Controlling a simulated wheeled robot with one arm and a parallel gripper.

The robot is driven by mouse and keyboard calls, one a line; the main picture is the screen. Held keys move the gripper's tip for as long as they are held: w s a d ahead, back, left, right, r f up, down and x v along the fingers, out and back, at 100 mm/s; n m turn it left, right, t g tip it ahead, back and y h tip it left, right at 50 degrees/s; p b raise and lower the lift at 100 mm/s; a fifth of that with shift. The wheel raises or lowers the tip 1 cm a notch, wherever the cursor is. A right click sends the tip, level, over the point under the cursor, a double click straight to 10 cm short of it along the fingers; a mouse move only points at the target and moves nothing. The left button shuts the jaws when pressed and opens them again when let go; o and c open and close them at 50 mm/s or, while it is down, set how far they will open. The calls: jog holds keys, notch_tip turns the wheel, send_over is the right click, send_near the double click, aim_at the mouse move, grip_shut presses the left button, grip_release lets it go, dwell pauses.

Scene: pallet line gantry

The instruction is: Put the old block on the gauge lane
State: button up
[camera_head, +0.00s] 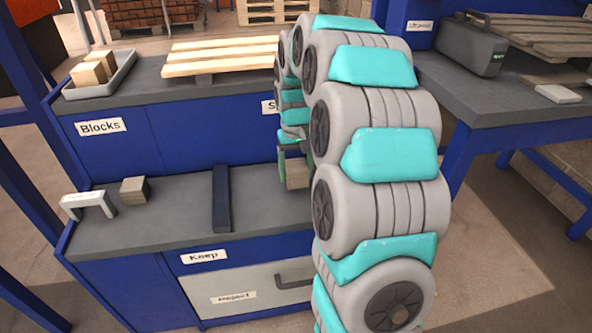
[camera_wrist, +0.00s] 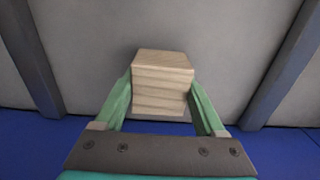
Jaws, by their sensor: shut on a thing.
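My gripper (camera_head: 295,165) is shut on a pale wooden block (camera_head: 298,175) at the lower grey shelf, right of a dark divider bar (camera_head: 221,198). In the wrist view, the green fingers of my gripper (camera_wrist: 162,98) clasp the held block (camera_wrist: 163,78) from both sides. I cannot tell whether its underside touches the shelf. Another wooden block (camera_head: 134,189) stands on the shelf left of the divider, beside a white bracket (camera_head: 88,204). No label reading "gauge" is legible. My arm hides the shelf's right part.
A grey tray (camera_head: 118,80) with blocks sits upper left above the "Blocks" label (camera_head: 101,126). A slatted pallet (camera_head: 222,53) lies beside it. A "Keep" label (camera_head: 204,257) and "Inspect" drawer (camera_head: 235,293) are below. The wrist view shows dark bars left (camera_wrist: 30,60) and right (camera_wrist: 287,65), with bare grey between.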

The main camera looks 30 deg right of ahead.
jog(key=shift+f, duration=0.4)
jog(key=shift+f, duration=0.2)
jog(key=o, duration=1.4)
